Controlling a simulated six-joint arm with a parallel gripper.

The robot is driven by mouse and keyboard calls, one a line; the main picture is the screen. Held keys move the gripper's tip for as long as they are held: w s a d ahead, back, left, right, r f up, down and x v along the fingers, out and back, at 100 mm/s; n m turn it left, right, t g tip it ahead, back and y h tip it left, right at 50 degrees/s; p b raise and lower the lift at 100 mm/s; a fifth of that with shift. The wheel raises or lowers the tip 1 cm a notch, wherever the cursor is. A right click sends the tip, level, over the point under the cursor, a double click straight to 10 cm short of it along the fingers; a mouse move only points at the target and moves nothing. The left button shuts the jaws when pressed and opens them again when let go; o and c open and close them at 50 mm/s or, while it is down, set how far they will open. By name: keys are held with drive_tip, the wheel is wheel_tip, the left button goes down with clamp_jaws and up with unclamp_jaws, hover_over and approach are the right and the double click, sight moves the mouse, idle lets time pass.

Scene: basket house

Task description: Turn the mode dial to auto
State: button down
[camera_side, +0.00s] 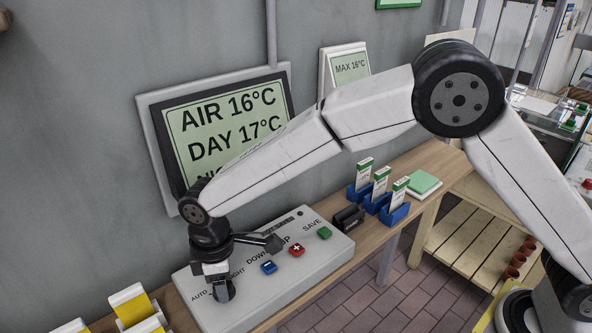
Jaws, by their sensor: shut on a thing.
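The control panel (265,308) is a light grey box on the wooden bench. The mode dial is at its left end, mostly hidden by my gripper (220,290), which is shut on it from above. The label AUTO (199,298) shows left of the dial; another label right of it is partly covered. Where the dial's pointer stands cannot be told. A blue button (268,267), a red button with a cross (297,250) and a green button (324,233) lie to the right. The wall display (228,112) reads AIR 16°C and DAY 17°C; my arm hides its lower part.
Blue holders (378,204) with white and green cards stand right of the panel, beside a black object (348,218) and a green pad (423,184). Yellow and white items (132,306) sit at the lower left. A small MAX 16°C sign (350,67) hangs on the wall.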

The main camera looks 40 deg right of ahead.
drive_tip(key=shift+n, duration=1.7)
drive_tip(key=shift+c, duration=0.9)
unclamp_jaws()
drive_tip(key=shift+r, duration=0.1)
drive_tip(key=shift+w+r, duration=0.1)
drive_tip(key=shift+r, duration=3.75)
